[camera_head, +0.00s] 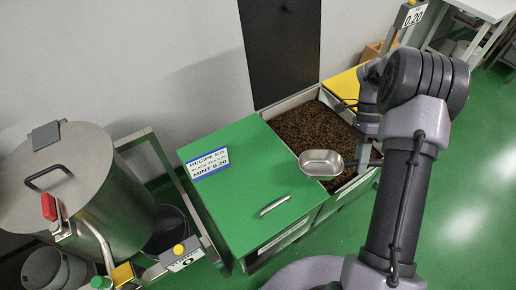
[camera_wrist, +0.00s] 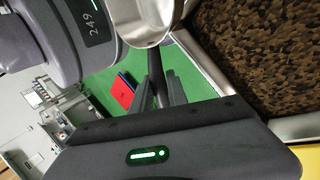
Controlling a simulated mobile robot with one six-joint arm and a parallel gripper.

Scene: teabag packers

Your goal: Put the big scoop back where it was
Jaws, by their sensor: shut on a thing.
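The big scoop (camera_head: 322,163) is a shiny metal scoop with an empty-looking, rounded rectangular bowl. In the head view it is at the front left edge of an open bin of brown granules (camera_head: 312,128), next to the green lid. Its handle runs right to my gripper (camera_head: 370,158), which is shut on it; the exact grip is partly hidden by my arm. In the wrist view the scoop's bowl (camera_wrist: 150,22) shows at the top, beyond the dark fingers of my gripper (camera_wrist: 164,88). The granules (camera_wrist: 260,60) fill the right side there.
A green-lidded bin (camera_head: 240,205) with a handle and a recipe label stands left of the granules. A large steel drum (camera_head: 100,185) is at far left. A yellow lid (camera_head: 343,84) lies behind the open bin. Green floor is clear at right.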

